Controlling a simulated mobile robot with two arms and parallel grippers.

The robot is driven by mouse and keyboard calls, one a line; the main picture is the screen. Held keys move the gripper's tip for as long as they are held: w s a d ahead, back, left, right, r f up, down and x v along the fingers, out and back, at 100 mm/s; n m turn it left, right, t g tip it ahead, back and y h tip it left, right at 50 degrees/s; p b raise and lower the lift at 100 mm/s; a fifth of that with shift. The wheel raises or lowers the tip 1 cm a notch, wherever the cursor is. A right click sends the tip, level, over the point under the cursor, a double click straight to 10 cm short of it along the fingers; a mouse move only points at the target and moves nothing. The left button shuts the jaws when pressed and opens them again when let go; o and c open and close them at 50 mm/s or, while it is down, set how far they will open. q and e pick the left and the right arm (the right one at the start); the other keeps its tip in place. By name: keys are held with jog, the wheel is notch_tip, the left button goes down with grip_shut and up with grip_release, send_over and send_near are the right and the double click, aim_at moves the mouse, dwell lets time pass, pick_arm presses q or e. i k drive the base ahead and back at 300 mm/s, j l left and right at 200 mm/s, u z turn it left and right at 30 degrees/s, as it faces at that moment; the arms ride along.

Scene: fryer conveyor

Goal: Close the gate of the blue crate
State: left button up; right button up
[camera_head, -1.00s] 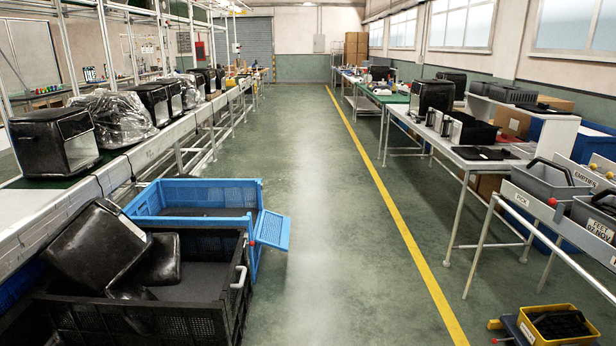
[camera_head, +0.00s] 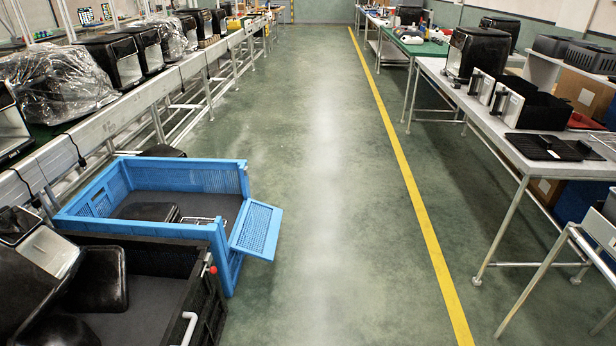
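The blue crate (camera_head: 75,208) stands on the floor at the left, beside the conveyor. Its gate (camera_head: 256,229) is a blue mesh panel on the crate's right side. The gate is open, folded outward and tilted down over the aisle floor. A dark item (camera_head: 148,212) lies inside the crate on its grey bottom. Neither of my grippers shows in the head view.
A black crate (camera_head: 208,300) holding black fryer parts stands in front of the blue crate, with a white handle. The conveyor (camera_head: 130,118) with fryers runs along the left. Tables (camera_head: 500,140) line the right. The aisle with its yellow line (camera_head: 405,180) is clear.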

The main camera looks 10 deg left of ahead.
aim_at(268, 253)
jog(key=i+l+u, duration=0.1)
jog(key=i+u, duration=0.35)
jog(key=i+l+u, duration=0.25)
jog(key=i+u, duration=0.2)
jog(key=i+l+u, duration=0.7)
jog(key=l+u, duration=0.15)
